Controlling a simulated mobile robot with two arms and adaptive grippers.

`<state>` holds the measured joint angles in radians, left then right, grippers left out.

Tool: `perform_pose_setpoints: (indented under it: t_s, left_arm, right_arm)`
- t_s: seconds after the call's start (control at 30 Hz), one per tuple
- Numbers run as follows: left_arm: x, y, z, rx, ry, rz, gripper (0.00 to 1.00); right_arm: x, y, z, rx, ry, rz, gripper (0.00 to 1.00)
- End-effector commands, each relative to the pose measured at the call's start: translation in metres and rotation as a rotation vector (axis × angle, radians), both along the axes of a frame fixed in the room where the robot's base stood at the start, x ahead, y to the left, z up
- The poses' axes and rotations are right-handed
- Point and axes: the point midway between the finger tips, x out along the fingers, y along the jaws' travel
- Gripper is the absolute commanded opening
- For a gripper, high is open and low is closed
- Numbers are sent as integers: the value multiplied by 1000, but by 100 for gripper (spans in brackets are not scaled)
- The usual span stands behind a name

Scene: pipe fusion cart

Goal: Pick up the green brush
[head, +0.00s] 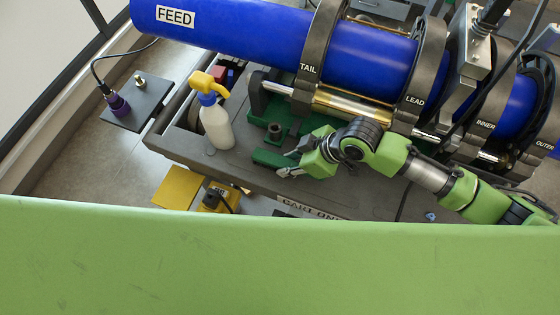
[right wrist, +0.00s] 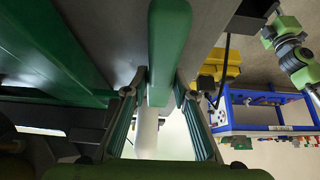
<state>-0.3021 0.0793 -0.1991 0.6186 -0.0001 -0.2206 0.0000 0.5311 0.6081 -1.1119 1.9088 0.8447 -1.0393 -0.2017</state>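The green brush (head: 272,158) lies on the grey cart top, left of my right gripper in the head view. In the right wrist view the brush (right wrist: 167,45) is a long green bar coming down from the top. My right gripper (head: 287,163) is low over the cart. In the right wrist view the right gripper's fingers (right wrist: 159,92) are apart, one on each side of the bar's near end. I cannot tell whether either finger touches it. My left gripper does not show clearly in either view.
A white spray bottle (head: 217,124) with yellow head stands left of the brush. A green holder (head: 278,116) is behind it. The blue pipe (head: 250,32) and grey clamps stand behind. A large green surface fills the bottom of the head view.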

Motion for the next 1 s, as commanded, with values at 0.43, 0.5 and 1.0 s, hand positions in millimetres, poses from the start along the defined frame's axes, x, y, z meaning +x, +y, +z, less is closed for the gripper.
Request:
perform_pose_setpoints:
  t_s: [0.43, 0.5, 1.0]
  left_arm:
    - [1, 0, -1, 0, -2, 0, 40]
    - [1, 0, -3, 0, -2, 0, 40]
    - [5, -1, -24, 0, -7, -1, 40]
  right_arm:
    - [1, 0, 2, 1, -1, -1, 2]
    - [1, 0, 5, 2, -1, -1, 2]
    - [-46, -22, 92, 2, -6, 3, 2]
